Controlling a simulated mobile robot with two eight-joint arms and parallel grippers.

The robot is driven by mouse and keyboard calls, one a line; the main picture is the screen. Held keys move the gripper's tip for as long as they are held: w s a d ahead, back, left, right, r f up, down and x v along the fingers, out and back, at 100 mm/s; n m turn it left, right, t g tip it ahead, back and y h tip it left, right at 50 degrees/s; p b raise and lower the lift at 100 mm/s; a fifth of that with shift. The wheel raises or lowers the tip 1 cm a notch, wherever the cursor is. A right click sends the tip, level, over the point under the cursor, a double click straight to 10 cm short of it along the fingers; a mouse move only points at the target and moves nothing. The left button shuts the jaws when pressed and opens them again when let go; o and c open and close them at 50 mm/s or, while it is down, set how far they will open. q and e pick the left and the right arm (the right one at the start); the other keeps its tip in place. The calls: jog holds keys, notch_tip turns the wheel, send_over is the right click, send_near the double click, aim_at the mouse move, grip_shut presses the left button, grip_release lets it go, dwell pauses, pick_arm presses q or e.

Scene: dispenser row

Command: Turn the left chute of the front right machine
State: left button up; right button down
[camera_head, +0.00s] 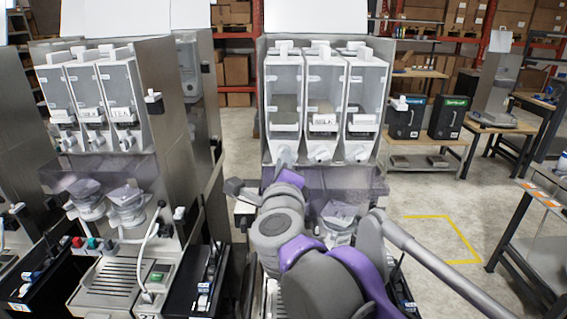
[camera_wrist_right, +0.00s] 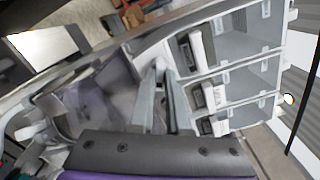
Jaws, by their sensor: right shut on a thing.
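The front right machine (camera_head: 325,55) stands in the middle of the head view, with three clear-fronted dispensers side by side and a white chute under each. The middle chute (camera_head: 321,152) and the right chute (camera_head: 357,152) are uncovered. My right gripper (camera_head: 286,160) reaches up from below to the left chute, which it mostly hides. In the right wrist view, its two long grey fingers (camera_wrist_right: 160,75) are close together at the end dispenser's underside. They are shut on the left chute, whose exact angle I cannot tell. My left gripper is not in view.
A similar machine (camera_head: 100,95) stands at the left. A translucent purple guard (camera_head: 350,182) hangs below the chutes, close to my right arm. Black boxes (camera_head: 405,117) sit on a table at the right. Open floor (camera_head: 440,195) lies right of the machine.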

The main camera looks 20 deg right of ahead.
pick_arm(q)
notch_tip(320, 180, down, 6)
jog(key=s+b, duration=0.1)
jog(key=b, duration=0.4)
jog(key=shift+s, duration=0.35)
pick_arm(e)
jog(key=n, duration=2.3)
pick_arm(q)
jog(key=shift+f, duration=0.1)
pick_arm(e)
jog(key=c, duration=0.9)
grip_release()
jog(key=shift+s, duration=0.1)
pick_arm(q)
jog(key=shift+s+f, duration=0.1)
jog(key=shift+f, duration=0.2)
pick_arm(e)
jog(key=v, duration=1)
jog(key=shift+s+a, duration=0.1)
jog(key=shift+s, duration=0.2)
